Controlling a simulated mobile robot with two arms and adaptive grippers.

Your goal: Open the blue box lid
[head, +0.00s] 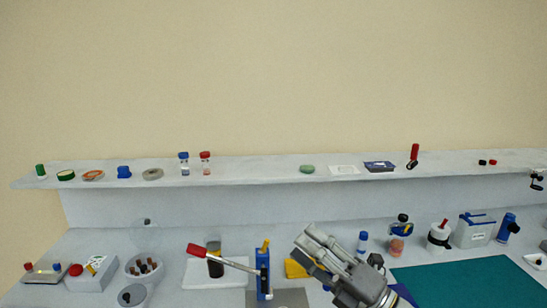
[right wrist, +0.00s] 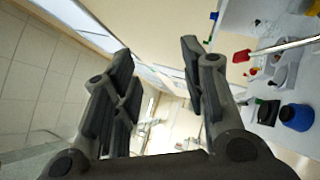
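A light grey box with blue on its top (head: 474,231) stands on the bench at the right; its top looks closed. A small flat dark blue box (head: 380,167) lies on the shelf. A blue piece (head: 404,293) shows partly behind my right gripper. I cannot tell which of these is the blue box. My right gripper (head: 303,237) is above the bench at lower centre, fingers pointing up and left, apart from these boxes. In the right wrist view its fingers (right wrist: 157,52) are spread with nothing between them. My left gripper is not in view.
A teal mat (head: 470,284) lies bare at the lower right. A red-handled tool (head: 225,258) and a blue stand (head: 263,274) are left of my right gripper. A yellow item (head: 296,269) is partly hidden by it. The shelf (head: 250,176) holds several small items.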

